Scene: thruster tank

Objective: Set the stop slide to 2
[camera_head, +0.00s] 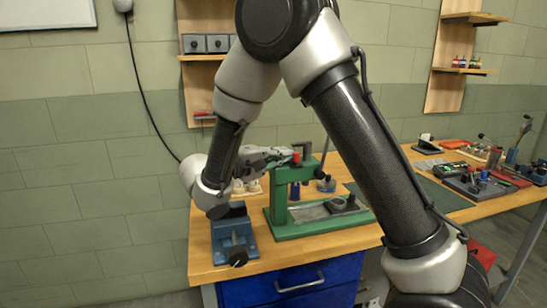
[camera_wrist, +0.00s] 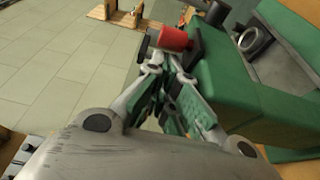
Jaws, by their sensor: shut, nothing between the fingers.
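A green bench fixture (camera_head: 283,192) with a flat base and an upright stands on the wooden bench; its green body also shows in the wrist view (camera_wrist: 225,75). A red knob (camera_head: 296,159) sits at the top of the upright, and in the wrist view it is a red cylinder (camera_wrist: 173,38) on a dark mount. My gripper (camera_head: 288,153) is shut and empty, with its fingertips (camera_wrist: 168,62) close to the red knob; whether they touch it I cannot tell. No slide scale or number is readable, so the stop slide's position cannot be told.
A blue vise (camera_head: 233,232) stands left of the fixture on the bench (camera_head: 330,243). Several tools and trays crowd the right bench (camera_head: 480,180). A shelf (camera_head: 203,57) hangs on the wall behind. My arm hides part of the bench.

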